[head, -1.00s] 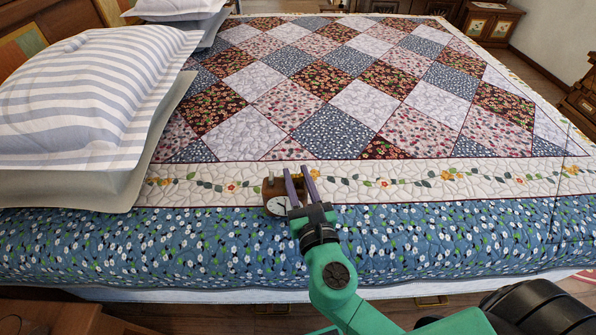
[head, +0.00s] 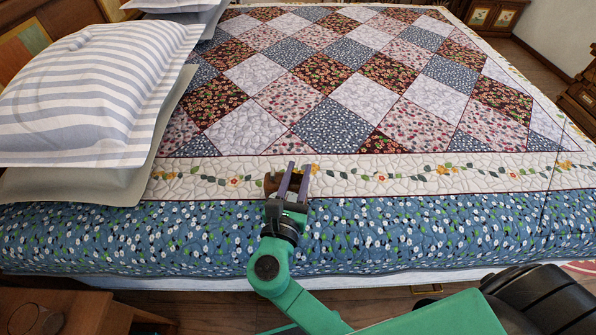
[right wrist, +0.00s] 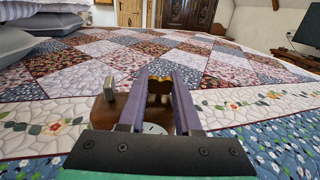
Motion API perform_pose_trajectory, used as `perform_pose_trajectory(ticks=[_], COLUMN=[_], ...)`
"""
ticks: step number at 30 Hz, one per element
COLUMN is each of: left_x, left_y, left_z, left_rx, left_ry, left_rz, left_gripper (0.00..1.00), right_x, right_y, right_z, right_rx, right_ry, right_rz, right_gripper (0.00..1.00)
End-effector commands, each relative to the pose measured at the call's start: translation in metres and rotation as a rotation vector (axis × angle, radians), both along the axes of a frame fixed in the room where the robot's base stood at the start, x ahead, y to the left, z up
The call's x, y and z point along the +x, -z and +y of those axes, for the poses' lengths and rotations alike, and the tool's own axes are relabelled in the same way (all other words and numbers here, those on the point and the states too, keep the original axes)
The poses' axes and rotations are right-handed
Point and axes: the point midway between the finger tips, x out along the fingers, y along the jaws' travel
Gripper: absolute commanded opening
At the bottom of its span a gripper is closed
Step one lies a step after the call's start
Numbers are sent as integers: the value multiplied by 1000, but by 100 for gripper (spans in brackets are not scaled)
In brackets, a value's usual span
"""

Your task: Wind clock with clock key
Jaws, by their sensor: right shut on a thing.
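The clock (head: 271,183) is a small brown wooden block on the near border of the bed, partly covered by my right gripper. In the right wrist view the clock (right wrist: 108,112) lies under and behind the fingers, with a grey metal knob on its left and part of a white dial (right wrist: 154,128) showing. My right gripper (head: 296,172) reaches over or beside it. Between its fingertips in the right wrist view is a brown-gold winged piece (right wrist: 160,82), which looks like the clock key; the fingers are shut on it. My left gripper is not in view.
The bed with its patchwork quilt (head: 375,97) fills most of the view and is clear around the clock. Striped pillows (head: 90,95) lie at the left. A wooden nightstand (head: 60,310) stands at the front left.

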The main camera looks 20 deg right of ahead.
Motion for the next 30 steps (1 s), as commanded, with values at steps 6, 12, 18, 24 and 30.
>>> perform_pose_trajectory(ticks=[6,12,18,24,30], left_x=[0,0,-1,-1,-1], left_y=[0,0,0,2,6], left_z=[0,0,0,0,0], left_rx=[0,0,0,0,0], left_ry=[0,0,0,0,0], left_rz=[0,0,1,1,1], left_gripper=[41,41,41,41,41], right_x=[0,0,0,-19,-70], right_y=[2,2,1,3,4], right_z=[0,0,0,11,39], right_rx=[0,0,0,1,1], right_ry=[-2,-2,-1,-4,-4], right_rz=[4,4,2,5,8], right_gripper=[0,62,62,62,62])
